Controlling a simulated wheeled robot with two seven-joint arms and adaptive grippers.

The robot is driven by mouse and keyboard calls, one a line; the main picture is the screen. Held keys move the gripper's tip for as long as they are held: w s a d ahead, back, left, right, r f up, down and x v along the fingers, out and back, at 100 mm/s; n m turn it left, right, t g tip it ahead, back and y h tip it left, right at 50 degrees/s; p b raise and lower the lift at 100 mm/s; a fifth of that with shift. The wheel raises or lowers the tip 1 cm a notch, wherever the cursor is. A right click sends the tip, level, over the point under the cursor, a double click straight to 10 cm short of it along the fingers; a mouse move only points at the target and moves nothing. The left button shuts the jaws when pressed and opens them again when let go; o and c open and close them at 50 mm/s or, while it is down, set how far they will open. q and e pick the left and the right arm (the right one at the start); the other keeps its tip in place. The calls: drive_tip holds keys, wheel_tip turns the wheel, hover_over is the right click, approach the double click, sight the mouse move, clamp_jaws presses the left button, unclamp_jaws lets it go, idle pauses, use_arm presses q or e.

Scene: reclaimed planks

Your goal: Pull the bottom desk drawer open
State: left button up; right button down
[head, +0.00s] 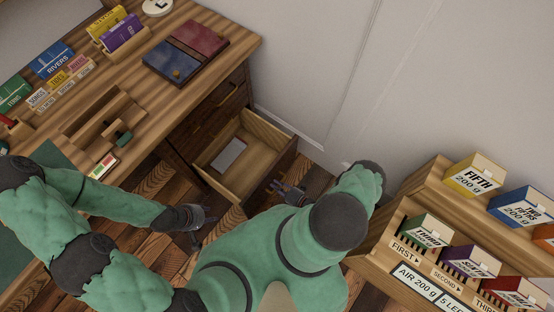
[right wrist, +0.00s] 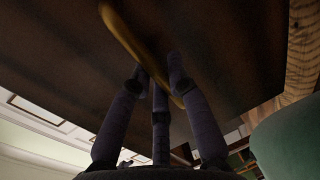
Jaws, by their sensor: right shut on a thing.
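The bottom desk drawer (head: 262,160) stands well out from the desk in the head view, with its pale wooden inside showing. My right gripper (head: 287,192) is at the drawer's front, partly hidden by my own arm. In the right wrist view, the fingers of my right gripper (right wrist: 160,80) are closed around the curved brass handle (right wrist: 124,32) on the dark drawer front (right wrist: 225,50). My left gripper (head: 194,216) hangs over the floor left of the drawer, touching nothing that I can see. Its fingers are too small and dark to read.
A flat grey-white item (head: 229,154) lies in the drawer. Shut drawers (head: 218,104) sit above it. The desk top (head: 195,100) holds two notebooks, labelled card holders and a tray. A shelf (head: 415,208) with labelled boxes stands at right. The wall (head: 315,65) is close behind the drawer.

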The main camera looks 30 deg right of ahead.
drive_tip(key=c, duration=1.2)
unclamp_jaws()
drive_tip(key=shift+o, duration=0.2)
drive_tip(key=v, duration=1.2)
